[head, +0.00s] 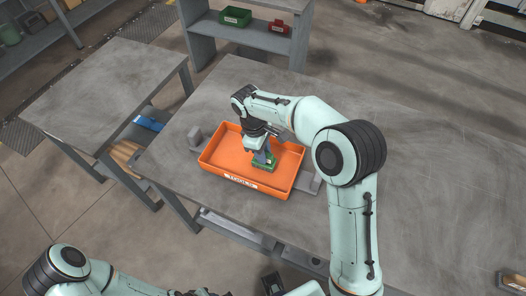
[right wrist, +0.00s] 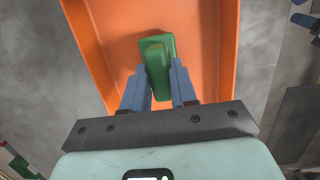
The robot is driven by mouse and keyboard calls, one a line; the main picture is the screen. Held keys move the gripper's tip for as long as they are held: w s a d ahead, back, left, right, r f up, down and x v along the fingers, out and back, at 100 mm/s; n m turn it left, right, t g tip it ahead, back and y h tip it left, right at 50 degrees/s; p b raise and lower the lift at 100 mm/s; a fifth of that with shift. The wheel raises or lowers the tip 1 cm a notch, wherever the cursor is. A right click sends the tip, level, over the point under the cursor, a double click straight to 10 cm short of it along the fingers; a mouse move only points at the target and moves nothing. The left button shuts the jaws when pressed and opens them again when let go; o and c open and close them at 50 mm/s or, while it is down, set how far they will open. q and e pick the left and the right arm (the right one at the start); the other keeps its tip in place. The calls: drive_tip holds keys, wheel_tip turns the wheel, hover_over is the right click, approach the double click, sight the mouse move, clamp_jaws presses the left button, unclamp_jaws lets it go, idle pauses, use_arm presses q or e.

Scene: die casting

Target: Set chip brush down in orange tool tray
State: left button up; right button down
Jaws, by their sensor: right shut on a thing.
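The orange tool tray (head: 215,155) lies on the grey workbench, with a white label on its front wall. It also shows in the right wrist view (right wrist: 205,35). My right gripper (head: 262,152) reaches down into the tray area from above. Its blue fingers are shut on the green chip brush (head: 263,167), which also shows between the fingertips in the right wrist view (right wrist: 157,58). The brush is over the right half of the tray, inside its walls in the picture. Whether it touches the floor I cannot tell.
A grey block (head: 195,137) stands at the tray's left end, and a grey bracket (head: 309,183) is at its right. A shelf behind holds a green bin (head: 235,17) and a red bin (head: 278,27).

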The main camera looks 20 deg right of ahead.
drive_tip(key=shift+f, duration=0.15)
drive_tip(key=c, duration=0.9)
unclamp_jaws()
use_arm(q)
drive_tip(key=r+p, duration=0.1)
drive_tip(key=w+r+p, duration=0.1)
drive_tip(key=shift+w+r, duration=0.2)
drive_tip(key=shift+r, duration=0.15)
use_arm(e)
drive_tip(key=r, duration=0.4)
drive_tip(key=w+a+r, duration=0.1)
drive_tip(key=r, duration=0.7)
drive_tip(key=shift+w+a+r, duration=0.1)
drive_tip(key=shift+w+a, duration=0.25)
drive_tip(key=shift+w, duration=0.05)
